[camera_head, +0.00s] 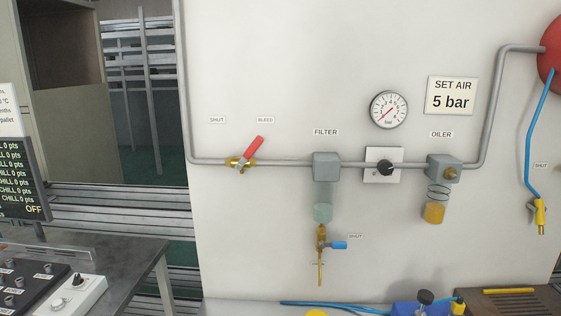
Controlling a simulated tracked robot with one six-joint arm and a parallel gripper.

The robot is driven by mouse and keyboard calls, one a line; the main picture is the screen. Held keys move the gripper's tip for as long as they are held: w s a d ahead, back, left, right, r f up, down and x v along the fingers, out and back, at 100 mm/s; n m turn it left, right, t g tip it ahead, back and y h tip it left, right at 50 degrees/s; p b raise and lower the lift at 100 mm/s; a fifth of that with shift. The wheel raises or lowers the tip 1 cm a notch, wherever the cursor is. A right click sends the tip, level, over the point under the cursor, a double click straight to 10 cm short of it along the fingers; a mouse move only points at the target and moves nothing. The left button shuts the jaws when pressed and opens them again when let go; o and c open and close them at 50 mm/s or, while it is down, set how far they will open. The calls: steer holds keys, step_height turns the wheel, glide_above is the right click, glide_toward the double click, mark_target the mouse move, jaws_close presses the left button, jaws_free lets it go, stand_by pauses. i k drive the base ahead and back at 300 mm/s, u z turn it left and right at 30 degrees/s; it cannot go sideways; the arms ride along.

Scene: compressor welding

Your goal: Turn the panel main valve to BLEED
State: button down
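The panel main valve (240,162) is a brass valve on the grey pipe at the left of the white wall panel. Its red lever (254,149) is tilted up and to the right, pointing toward the BLEED label (265,120). The SHUT label (217,120) is above and to the left of the valve. My gripper is not in view, and nothing touches the lever.
Along the pipe are the filter (326,167), a black regulator knob (386,168) and the oiler (443,168). A gauge (388,109) hangs above. A blue-handled drain valve (338,245) is below the filter. A dark bench (110,262) stands at lower left.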

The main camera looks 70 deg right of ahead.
mark_target(258, 140)
steer(key=z, duration=1.75)
steer(key=k, duration=0.8)
steer(key=u, duration=0.3)
steer(key=i, duration=0.7)
steer(key=z, duration=0.05)
